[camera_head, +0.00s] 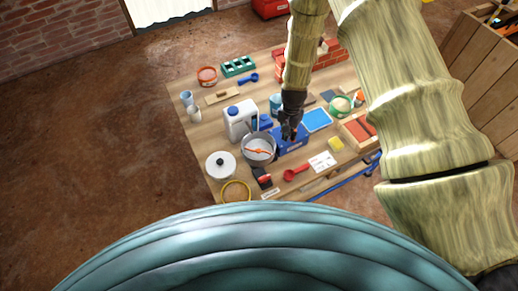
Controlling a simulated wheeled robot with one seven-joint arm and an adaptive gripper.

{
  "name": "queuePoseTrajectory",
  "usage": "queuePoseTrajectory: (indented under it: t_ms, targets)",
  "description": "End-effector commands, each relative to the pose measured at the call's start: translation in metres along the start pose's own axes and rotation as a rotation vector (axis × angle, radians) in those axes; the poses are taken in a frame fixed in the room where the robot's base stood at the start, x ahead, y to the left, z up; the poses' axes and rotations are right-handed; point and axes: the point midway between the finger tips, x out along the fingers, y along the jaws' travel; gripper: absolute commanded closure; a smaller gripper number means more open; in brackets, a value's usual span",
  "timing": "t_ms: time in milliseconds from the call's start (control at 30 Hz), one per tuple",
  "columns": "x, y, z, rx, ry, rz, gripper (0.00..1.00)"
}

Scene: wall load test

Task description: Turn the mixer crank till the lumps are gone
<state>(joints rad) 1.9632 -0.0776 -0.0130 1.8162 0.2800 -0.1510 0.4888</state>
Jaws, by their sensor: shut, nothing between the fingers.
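A grey mixing bowl (246,157) stands near the front middle of the wooden table (208,133). An orange-red bar, possibly a paddle or crank, lies across its mouth. The bowl's contents are too small to make out, so I cannot tell whether lumps show. A blue box-like body (294,143) sits just right of the bowl. My gripper (289,134) points down over this blue body, to the right of the bowl, and is shut and empty. It hides part of the blue body, and I cannot tell whether it touches it. No crank handle is clearly visible.
A white jug (239,118) stands behind the bowl, and a white lidded pot (220,165) is at its left. A brick-red tray (362,128) is at the right.

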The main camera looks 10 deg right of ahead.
Motion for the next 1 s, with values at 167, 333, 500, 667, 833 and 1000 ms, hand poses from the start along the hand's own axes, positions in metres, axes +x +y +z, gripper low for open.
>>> queuePoseTrajectory:
  t_ms: [167,333,500,667,833,1000]
  targets:
    - [-0.004,0.0,0.001,0.0,-0.002,0.001,1.0]
    - [-0.014,0.0,0.001,0.0,-0.002,0.001,1.0]
    - [-0.025,0.0,0.0,0.0,-0.001,0.0,1.0]
    - [-0.034,0.0,0.0,0.0,-0.001,0.001,1.0]
    - [-0.044,0.0,0.001,0.0,-0.001,0.001,1.0]
    - [-0.054,0.0,0.001,0.0,-0.001,0.001,1.0]
